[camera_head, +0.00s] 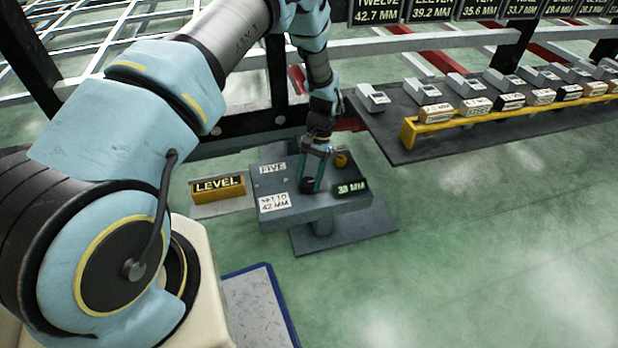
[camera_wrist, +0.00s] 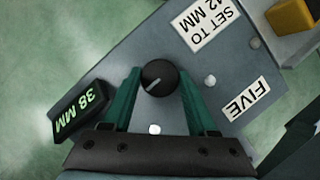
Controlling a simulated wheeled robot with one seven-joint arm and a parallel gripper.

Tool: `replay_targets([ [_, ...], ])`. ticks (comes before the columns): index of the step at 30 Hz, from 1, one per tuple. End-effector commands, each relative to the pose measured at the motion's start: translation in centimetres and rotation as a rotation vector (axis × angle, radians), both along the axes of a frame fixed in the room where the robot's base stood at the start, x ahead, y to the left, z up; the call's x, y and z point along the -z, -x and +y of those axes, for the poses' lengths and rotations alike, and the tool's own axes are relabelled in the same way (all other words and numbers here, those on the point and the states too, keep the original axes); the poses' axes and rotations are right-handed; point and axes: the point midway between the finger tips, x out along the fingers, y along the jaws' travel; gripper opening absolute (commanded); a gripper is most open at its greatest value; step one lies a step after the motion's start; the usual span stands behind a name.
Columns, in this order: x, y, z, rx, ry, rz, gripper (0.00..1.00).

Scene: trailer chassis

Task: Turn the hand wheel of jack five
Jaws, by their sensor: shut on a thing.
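Jack five (camera_head: 281,184) is a grey box on a post and floor plate, with the labels "FIVE" and "SET TO 42 MM" on its top. Its display (camera_head: 351,187) is black with green digits and reads 38 MM in the wrist view (camera_wrist: 80,110). The hand wheel (camera_wrist: 158,77) is a small round black knob with a pale pointer line. It also shows in the head view (camera_head: 307,185), partly behind a finger. My gripper (camera_wrist: 158,73) reaches down from above, and its two green fingers are shut on the hand wheel, one on each side.
A yellow "LEVEL" block (camera_head: 218,187) stands left of the jack. A round yellow part (camera_head: 341,159) sits at the jack's back right. A dark bench (camera_head: 400,148) with several labelled blocks in a yellow rack (camera_head: 420,127) is to the right. Chassis beams (camera_head: 250,125) run behind the jack.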

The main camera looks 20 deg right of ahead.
Motion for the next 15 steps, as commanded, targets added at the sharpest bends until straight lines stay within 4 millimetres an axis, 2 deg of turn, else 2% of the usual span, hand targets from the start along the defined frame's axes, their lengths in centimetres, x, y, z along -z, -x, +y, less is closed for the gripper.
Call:
replay_targets([
  [1,0.02,-0.06,0.03,-0.001,0.000,-0.002,0.60],
  [9,0.01,-0.03,0.01,-0.001,0.000,0.000,0.89],
  [15,-0.01,-0.02,0.00,-0.001,0.000,0.000,0.89],
])
